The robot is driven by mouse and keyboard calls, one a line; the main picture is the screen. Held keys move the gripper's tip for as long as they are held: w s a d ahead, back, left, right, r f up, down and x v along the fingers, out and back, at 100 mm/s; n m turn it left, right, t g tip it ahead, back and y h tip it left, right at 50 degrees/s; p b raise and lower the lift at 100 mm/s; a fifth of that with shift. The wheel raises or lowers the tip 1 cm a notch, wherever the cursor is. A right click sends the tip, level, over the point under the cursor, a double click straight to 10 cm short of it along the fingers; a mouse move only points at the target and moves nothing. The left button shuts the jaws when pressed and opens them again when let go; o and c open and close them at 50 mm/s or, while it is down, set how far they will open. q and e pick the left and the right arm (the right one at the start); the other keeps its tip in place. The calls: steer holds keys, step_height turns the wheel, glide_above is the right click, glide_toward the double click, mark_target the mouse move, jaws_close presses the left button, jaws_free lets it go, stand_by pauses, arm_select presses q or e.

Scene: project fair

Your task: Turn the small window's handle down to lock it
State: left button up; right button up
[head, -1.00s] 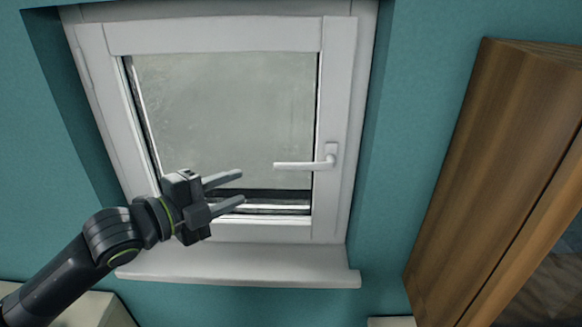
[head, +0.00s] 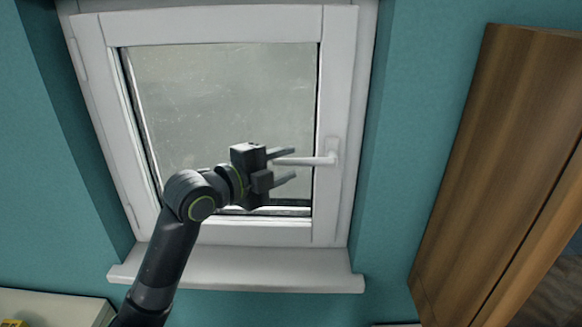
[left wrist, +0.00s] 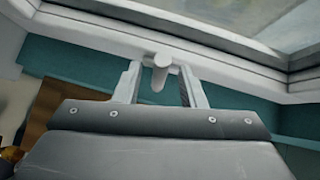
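The small window (head: 338,90) has a white frame and appears closed. Its white handle (head: 318,160) lies level, with its free end pointing left from the mount on the right side of the sash. My left gripper (head: 294,164) is open, its two fingers pointing right, one above and one below the handle's free end. In the left wrist view the handle (left wrist: 161,68) shows end-on between the two fingers (left wrist: 159,78), with a gap visible on both sides. My right gripper is not in view.
A white sill (head: 240,270) juts out below the window. A brown wooden panel (head: 490,150) stands to the right on the teal wall (head: 425,90). A pale surface (head: 50,305) with a yellow item is at the lower left.

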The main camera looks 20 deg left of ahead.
arm_select(q)
steer(key=shift+x, duration=1.1)
jaws_close()
